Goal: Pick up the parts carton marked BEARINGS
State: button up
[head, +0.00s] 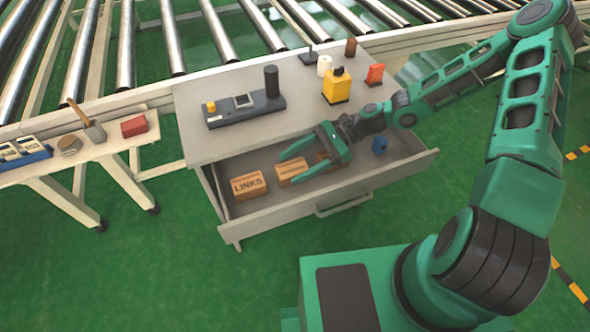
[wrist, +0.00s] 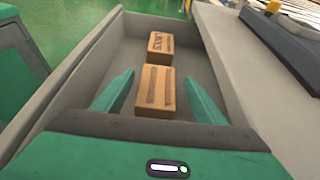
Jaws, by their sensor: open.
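An open drawer (head: 275,207) holds brown cartons in a row. The left carton (head: 249,186) reads LINKS and is the far carton (wrist: 161,43) in the wrist view. The middle carton (head: 291,173) has a dark marking that I cannot read; it is the near carton (wrist: 156,88) in the wrist view. A third carton (head: 322,157) is mostly hidden behind my gripper. My gripper (head: 284,170) is open above the drawer, pointing left. In the wrist view its fingers (wrist: 157,82) are on either side of the middle carton, with no visible grip. I cannot read BEARINGS anywhere.
A blue block (head: 379,145) lies at the drawer's right end. The drawer walls stand close around the cartons.

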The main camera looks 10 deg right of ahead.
jog(key=c, duration=1.4)
jog(key=shift+o, duration=0.2)
jog(key=shift+r, duration=0.1)
